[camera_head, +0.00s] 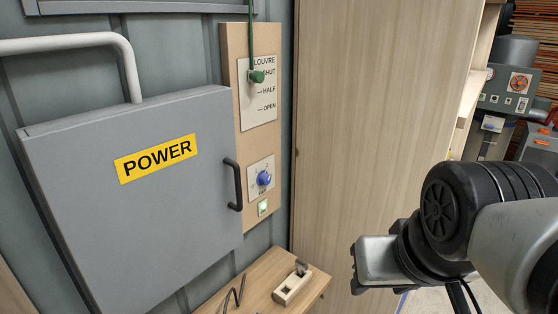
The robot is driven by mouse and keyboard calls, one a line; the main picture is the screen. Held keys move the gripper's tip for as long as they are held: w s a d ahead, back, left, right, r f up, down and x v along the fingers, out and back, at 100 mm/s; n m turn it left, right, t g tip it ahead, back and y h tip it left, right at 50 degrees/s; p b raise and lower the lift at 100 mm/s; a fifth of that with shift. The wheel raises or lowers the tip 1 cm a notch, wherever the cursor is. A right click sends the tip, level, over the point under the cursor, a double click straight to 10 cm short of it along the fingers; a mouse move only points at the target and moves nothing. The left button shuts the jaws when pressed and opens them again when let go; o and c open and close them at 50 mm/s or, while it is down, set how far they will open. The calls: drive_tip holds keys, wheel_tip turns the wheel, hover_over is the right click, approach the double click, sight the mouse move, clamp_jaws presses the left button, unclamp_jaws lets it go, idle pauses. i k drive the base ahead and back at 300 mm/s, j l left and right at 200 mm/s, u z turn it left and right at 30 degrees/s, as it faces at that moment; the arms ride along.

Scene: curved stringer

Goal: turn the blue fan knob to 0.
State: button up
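The blue fan knob (264,178) sits on a small pale plate (253,170) on a wooden board, right of the grey power cabinet. Faint marks ring the knob, but they are too small to read, and I cannot tell which one it points to. My gripper (372,264) is at the lower right, well right of the knob and apart from it. Its fingers are not clearly visible, so I cannot tell if it is open or shut.
The cabinet door, labelled POWER (156,158), has a black handle (233,185) close left of the knob. A small green-lit switch (263,207) is just below it. A louvre lever (257,77) with a green cord is above. A wooden shelf (262,272) holds a small block (292,288). A wooden panel (370,110) stands right.

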sight(263, 178)
drive_tip(key=i+l+u, duration=0.1)
drive_tip(key=l, duration=1.35)
